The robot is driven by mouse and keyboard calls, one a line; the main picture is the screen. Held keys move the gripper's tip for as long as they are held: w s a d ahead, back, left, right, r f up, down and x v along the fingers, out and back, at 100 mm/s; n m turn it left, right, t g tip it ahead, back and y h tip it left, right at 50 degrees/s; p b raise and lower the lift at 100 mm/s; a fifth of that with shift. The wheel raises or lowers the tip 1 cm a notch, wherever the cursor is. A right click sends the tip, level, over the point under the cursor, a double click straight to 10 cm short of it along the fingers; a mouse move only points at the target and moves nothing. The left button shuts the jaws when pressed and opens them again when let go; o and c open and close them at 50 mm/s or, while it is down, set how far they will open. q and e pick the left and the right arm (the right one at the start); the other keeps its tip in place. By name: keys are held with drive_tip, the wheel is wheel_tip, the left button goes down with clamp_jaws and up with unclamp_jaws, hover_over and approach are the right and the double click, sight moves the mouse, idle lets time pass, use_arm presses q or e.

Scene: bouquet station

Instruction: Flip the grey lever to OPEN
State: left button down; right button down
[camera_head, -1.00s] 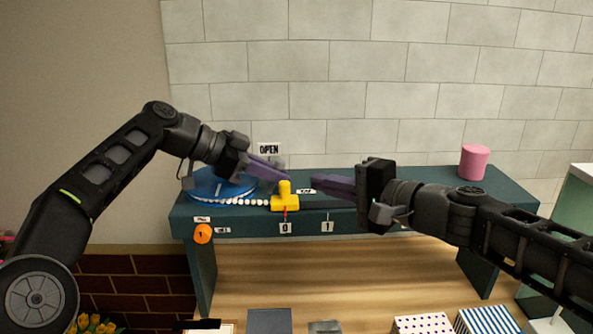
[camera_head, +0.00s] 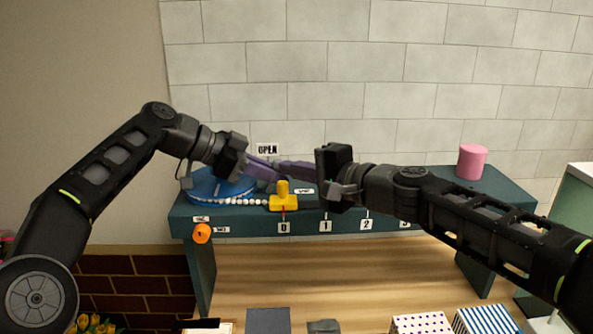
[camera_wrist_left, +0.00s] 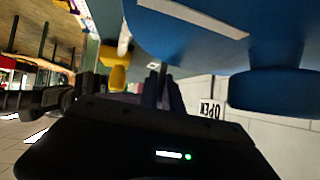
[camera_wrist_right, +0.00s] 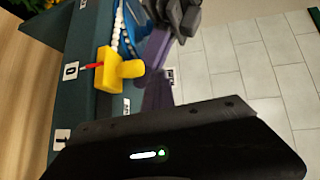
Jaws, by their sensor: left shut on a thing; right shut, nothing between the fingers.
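The grey lever is mostly hidden behind and between my purple fingers; a small grey piece (camera_wrist_left: 163,73) shows at my left fingertips in the left wrist view. My left gripper (camera_head: 272,166) is shut on it, just below the OPEN label (camera_head: 267,149). My right gripper (camera_head: 256,167) is shut and empty. Its fingers reach left across the left fingers, above the yellow slider; I cannot tell if they touch. The right wrist view shows its fingers (camera_wrist_right: 156,62) close to the left gripper.
The blue disc (camera_head: 215,187) with white beads lies on the teal bench (camera_head: 440,190) at left. The yellow slider (camera_head: 283,200) stands at the 0 mark. An orange knob (camera_head: 202,233) is on the bench front. A pink cylinder (camera_head: 472,161) stands at the back right.

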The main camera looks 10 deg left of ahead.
use_arm(q)
drive_tip(key=c, duration=1.9)
unclamp_jaws()
drive_tip(key=shift+s+d+r, duration=0.15)
drive_tip(key=shift+d+r, duration=0.25)
drive_tip(key=shift+r, duration=0.1)
use_arm(e)
drive_tip(key=shift+s+a+r, duration=0.1)
drive_tip(key=shift+a+r, duration=0.15)
use_arm(q)
drive_tip(key=shift+o, duration=0.7)
use_arm(e)
drive_tip(key=shift+a, duration=0.1)
use_arm(q)
drive_tip(key=shift+o, duration=1.2)
drive_tip(key=shift+f, duration=0.15)
use_arm(e)
drive_tip(key=shift+f, duration=0.1)
use_arm(q)
drive_tip(key=shift+f, duration=0.1)
use_arm(e)
drive_tip(key=shift+w+f, duration=0.1)
drive_tip(key=shift+w, duration=0.1)
